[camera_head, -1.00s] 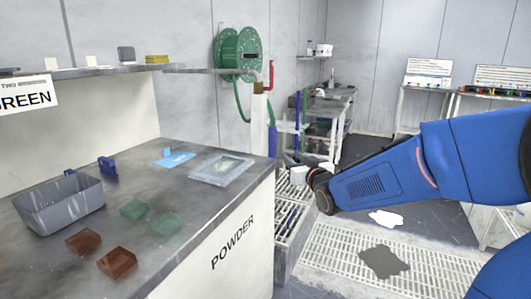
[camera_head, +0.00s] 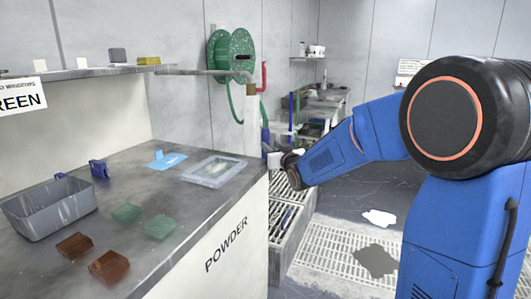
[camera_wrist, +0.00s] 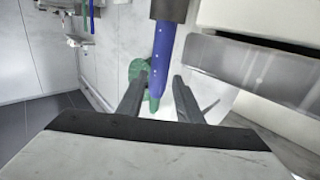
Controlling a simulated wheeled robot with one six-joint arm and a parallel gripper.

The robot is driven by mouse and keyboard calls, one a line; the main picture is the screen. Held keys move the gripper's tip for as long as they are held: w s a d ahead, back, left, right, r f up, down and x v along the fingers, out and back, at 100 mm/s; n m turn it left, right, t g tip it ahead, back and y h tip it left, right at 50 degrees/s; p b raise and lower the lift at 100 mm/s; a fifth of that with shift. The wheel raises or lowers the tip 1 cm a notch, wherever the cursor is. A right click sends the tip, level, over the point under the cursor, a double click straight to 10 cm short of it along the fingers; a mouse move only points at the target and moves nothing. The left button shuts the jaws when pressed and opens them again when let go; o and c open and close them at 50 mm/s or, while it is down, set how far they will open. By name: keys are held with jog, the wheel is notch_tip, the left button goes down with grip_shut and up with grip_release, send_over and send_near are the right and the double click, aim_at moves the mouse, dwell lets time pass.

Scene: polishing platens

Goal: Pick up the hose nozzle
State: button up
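The hose nozzle, blue and tapered, hangs in the wrist view (camera_wrist: 165,50), with a dark collar at its top. In the head view a small blue piece beside the white post, seemingly the nozzle (camera_head: 265,137), shows just above my gripper (camera_head: 272,159). In the wrist view my gripper (camera_wrist: 160,77) is open. Its two dark fingers are apart, and the nozzle's lower end appears between them. I cannot tell whether either finger touches it, or how deep it sits between them. A green hose part (camera_wrist: 140,70) shows behind.
The green hose reel (camera_head: 231,55) is on the wall above. The grey bench (camera_head: 120,240) on the left holds a grey bin (camera_head: 50,207), a clear tray (camera_head: 212,171) and several coloured blocks. A shelf (camera_head: 150,69) runs above it. Floor grating lies right of the bench.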

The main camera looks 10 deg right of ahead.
aim_at(267, 141)
jog(key=shift+w+a+r, duration=0.15)
jog(key=shift+w, duration=1.15)
jog(key=shift+w+a+r, duration=0.1)
jog(key=shift+w+a, duration=0.05)
jog(key=shift+w, duration=1.1)
jog(key=shift+c, duration=0.6)
grip_shut()
